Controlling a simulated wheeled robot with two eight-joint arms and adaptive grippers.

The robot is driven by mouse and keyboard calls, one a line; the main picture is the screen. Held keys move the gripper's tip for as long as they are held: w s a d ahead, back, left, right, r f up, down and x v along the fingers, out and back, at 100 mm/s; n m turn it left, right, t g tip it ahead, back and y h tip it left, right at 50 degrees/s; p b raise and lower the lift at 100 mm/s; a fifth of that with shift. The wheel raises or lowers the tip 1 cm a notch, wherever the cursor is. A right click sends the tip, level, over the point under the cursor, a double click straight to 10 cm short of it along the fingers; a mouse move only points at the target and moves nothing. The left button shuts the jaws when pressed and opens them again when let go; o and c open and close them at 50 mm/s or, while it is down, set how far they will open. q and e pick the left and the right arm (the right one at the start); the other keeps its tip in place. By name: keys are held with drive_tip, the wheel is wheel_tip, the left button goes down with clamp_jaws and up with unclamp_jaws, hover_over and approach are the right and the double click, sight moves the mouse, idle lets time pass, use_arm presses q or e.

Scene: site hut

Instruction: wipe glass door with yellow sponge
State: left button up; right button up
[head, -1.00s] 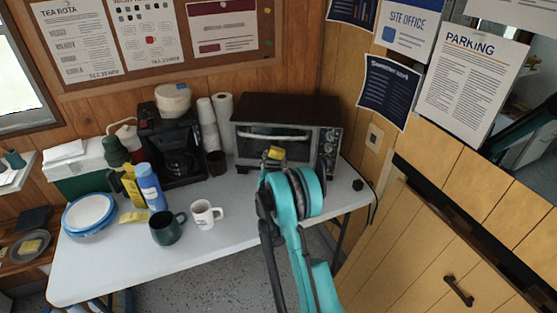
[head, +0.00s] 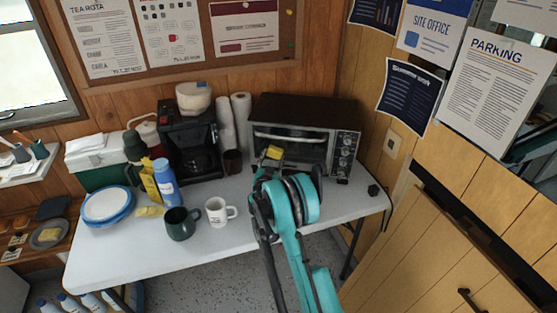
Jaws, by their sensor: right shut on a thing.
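The toaster oven (head: 305,108) stands at the back right of the white table, its glass door (head: 305,153) shut and facing me. The yellow sponge (head: 273,152) is at the left part of the door, below the handle; I cannot tell whether it touches the glass. My right gripper (head: 271,160) is shut on the sponge, mostly hidden behind my teal arm. My left gripper is not in view.
A white mug (head: 218,212), dark green mug (head: 181,226), blue bottle (head: 166,184) and blue-rimmed plates (head: 108,206) stand left on the table (head: 225,250). A wooden wall is at right.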

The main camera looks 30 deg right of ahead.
drive_tip(key=shift+w+a, duration=0.2)
drive_tip(key=shift+w, duration=0.05)
drive_tip(key=shift+s+a, duration=0.1)
drive_tip(key=shift+s+a, duration=0.2)
drive_tip(key=shift+a, duration=0.05)
drive_tip(key=shift+v, duration=2.5)
drive_tip(key=shift+s, duration=0.1)
drive_tip(key=v, duration=0.3)
drive_tip(key=shift+d, duration=0.1)
